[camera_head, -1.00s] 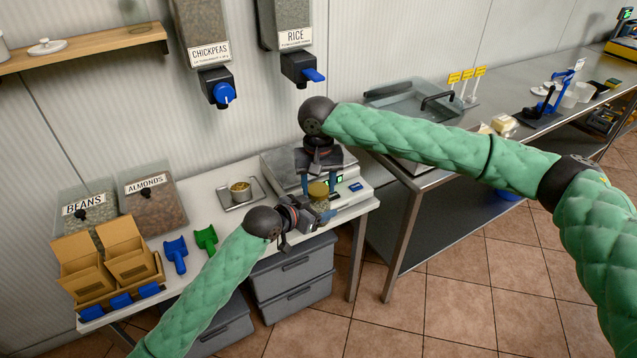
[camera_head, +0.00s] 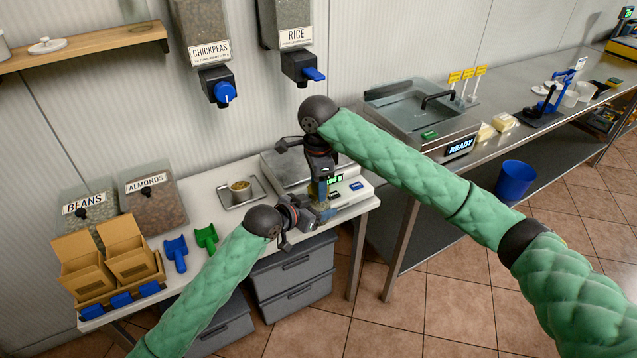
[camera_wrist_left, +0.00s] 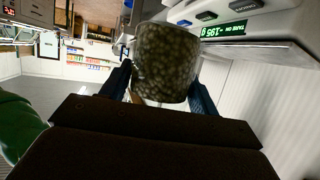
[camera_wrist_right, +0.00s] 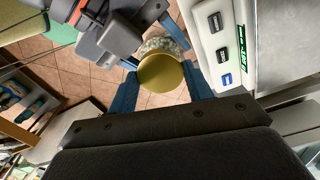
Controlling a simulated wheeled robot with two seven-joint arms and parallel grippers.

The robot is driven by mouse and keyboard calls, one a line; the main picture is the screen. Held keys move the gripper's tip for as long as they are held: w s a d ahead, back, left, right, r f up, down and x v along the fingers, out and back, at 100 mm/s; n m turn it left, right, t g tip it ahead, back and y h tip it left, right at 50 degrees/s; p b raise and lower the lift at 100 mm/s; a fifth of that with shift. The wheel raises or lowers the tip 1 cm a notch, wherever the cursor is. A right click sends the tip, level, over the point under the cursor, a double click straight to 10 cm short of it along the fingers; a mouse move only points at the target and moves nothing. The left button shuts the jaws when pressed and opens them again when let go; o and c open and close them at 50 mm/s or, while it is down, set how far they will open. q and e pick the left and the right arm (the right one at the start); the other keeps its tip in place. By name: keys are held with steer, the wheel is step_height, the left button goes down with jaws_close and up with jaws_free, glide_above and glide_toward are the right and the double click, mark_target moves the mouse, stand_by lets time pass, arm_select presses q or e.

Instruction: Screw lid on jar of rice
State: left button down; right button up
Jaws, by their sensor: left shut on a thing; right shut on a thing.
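The glass jar (camera_wrist_left: 168,62) is filled with pale, speckled grains. My left gripper (camera_head: 312,214) is shut on its sides, one blue finger on each side in the left wrist view. The gold lid (camera_wrist_right: 161,74) sits over the jar's mouth in the right wrist view, with the jar's glass (camera_wrist_right: 160,43) beyond it. My right gripper (camera_wrist_right: 161,88) is above the jar, shut on the lid with a finger on each side. In the head view my right gripper (camera_head: 322,189) hides the lid and most of the jar. I cannot tell how tightly the lid is seated.
A scale (camera_head: 285,168) with a lit display stands right behind the jar. A steel tray (camera_head: 226,192) holds a small cup. Blue (camera_head: 175,254) and green (camera_head: 206,238) scoops lie left. A rice dispenser (camera_head: 290,40) hangs above. A machine reading READY (camera_head: 425,120) stands on the right counter.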

steer(key=m, duration=0.6)
steer(key=o, duration=0.8)
steer(key=shift+o, duration=0.6)
steer(key=shift+a, duration=0.1)
steer(key=shift+r, duration=0.1)
steer(key=shift+r, duration=2.15)
steer(key=shift+r, duration=0.1)
steer(key=shift+c, duration=0.4)
